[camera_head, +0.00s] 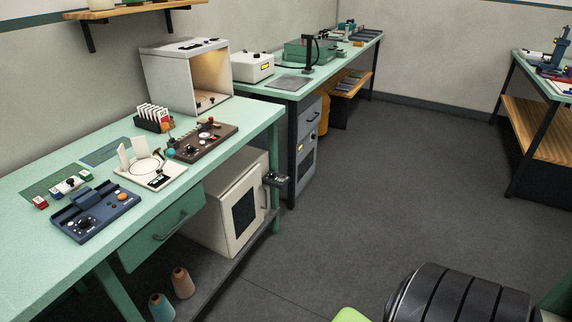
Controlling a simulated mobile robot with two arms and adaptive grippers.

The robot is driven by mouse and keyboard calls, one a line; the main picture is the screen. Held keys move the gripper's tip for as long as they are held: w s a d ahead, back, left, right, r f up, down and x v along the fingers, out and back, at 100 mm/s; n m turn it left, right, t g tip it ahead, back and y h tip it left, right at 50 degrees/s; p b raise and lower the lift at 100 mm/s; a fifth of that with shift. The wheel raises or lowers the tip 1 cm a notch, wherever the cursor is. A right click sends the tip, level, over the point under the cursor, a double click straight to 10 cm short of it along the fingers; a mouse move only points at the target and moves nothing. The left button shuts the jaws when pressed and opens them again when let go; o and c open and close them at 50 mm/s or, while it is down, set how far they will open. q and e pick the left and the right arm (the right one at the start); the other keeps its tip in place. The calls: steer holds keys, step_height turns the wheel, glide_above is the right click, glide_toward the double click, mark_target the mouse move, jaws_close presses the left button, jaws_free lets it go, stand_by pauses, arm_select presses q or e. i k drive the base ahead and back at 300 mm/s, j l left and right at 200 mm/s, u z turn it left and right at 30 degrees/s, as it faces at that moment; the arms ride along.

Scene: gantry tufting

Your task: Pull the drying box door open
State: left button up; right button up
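A cream-white box (196,222), which looks like the drying box, stands on the low shelf under the green bench. Its front door (250,233) has a dark window (244,211) and appears shut. A small handle (263,198) shows near the door's right edge. Neither of my grippers is in view.
The green bench (262,119) carries control panels, a lit open-front box (161,84) and a card rack. A drawer (163,230) is beside the white box. Thread cones (182,282) stand at the shelf's front. A black ridged object (455,297) is at bottom right. Floor (390,190) is clear.

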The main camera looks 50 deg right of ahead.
mark_target(242, 207)
steer(key=z, duration=1.2)
steer(key=i+l+u, duration=0.15)
steer(key=i+l, duration=0.15)
